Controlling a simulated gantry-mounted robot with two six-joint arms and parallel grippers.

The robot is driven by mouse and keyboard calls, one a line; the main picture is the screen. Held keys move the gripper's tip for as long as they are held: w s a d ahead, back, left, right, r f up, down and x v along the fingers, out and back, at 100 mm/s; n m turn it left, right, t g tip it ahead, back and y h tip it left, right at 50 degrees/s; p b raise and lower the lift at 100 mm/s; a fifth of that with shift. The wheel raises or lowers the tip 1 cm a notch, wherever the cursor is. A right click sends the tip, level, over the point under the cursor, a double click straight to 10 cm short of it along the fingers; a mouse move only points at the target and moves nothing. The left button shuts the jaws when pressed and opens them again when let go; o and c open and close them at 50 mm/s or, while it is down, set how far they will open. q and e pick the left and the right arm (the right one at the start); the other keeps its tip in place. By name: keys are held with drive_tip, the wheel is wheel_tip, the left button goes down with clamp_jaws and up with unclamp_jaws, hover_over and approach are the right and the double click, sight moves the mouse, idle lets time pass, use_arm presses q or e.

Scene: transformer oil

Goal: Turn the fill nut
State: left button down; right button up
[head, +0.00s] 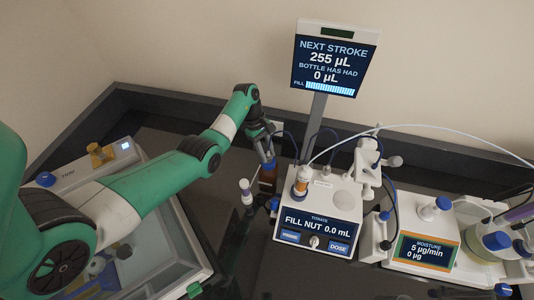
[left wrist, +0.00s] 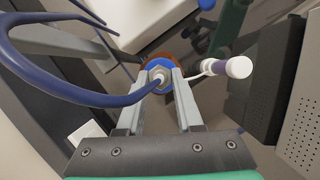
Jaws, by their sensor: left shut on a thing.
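The fill nut (left wrist: 158,77) is a small pale fitting on the blue cap of a brown bottle, with a blue tube (left wrist: 105,108) running from it. My left gripper (left wrist: 161,80) is shut on the nut, one finger on each side. In the head view my left gripper (head: 264,153) points down over the brown bottle (head: 267,173), and the nut is too small to make out there. The titrator (head: 318,212) stands just right of the bottle; its screen (head: 318,229) reads "FILL NUT 0.0 mL". My right gripper is not in view.
A raised display (head: 331,62) reads "NEXT STROKE 255 µL" and "BOTTLE HAS HAD 0 µL". A white-capped purple vial (head: 246,191) stands close left of the bottle. A balance (head: 95,172) is at left, a moisture unit (head: 427,250) at right. Tubing loops over the titrator.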

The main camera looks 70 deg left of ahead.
use_arm(q)
drive_tip(key=c, duration=0.6)
unclamp_jaws()
drive_tip(key=shift+o, duration=0.2)
drive_tip(key=v, duration=0.5)
drive_tip(key=shift+a, duration=0.1)
drive_tip(key=p, duration=0.4)
approach(268, 155)
drive_tip(key=a+r, duration=0.1)
drive_tip(key=a, duration=0.1)
drive_tip(key=shift+s+d+r, duration=0.1)
drive_tip(key=shift+d+r, duration=0.05)
drive_tip(key=shift+r, duration=0.05)
drive_tip(key=shift+d, duration=0.1)
